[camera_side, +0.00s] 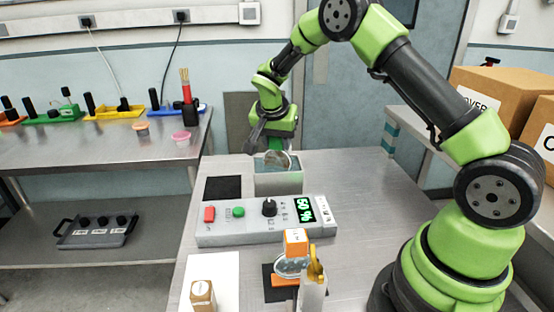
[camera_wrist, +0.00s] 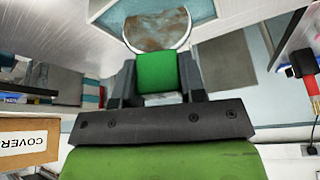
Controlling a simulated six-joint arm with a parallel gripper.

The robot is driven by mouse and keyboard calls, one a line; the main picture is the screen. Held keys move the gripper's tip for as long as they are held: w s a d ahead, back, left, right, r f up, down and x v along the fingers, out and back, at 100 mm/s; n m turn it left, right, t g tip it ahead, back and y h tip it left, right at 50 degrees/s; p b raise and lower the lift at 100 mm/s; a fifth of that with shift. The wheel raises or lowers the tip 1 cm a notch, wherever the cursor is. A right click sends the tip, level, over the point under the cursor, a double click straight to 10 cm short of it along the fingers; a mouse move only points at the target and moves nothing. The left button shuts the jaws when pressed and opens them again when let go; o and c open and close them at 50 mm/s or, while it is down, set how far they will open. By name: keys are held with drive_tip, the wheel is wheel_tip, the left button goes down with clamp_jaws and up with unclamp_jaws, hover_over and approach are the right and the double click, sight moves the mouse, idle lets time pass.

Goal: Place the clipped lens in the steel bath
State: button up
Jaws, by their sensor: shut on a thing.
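My gripper (camera_wrist: 157,80) is shut on a green clip (camera_wrist: 157,72) that carries a round, clear lens (camera_wrist: 157,30) with brownish patches showing through it. In the side view my gripper (camera_side: 272,143) points down over the steel bath (camera_side: 278,184), an open-topped box behind the control unit. The lens (camera_side: 278,160) hangs at the bath's mouth, below the gripper. Its lower edge seems to overlap the bath opening; I cannot tell how deep it sits. In the wrist view part of the bath (camera_wrist: 203,10) shows behind the lens.
A control unit (camera_side: 265,222) with buttons, a knob and a green display stands in front of the bath. Nearer is an orange clip (camera_side: 296,240) with another round glass piece. A black pad (camera_side: 223,188) lies left of the bath. Bare bench (camera_side: 375,190) lies to the right.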

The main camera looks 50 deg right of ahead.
sight(276, 149)
drive_tip(key=shift+f, duration=2.1)
drive_tip(key=shift+f, duration=0.1)
drive_tip(key=o, duration=1.1)
drive_tip(key=shift+o, duration=0.2)
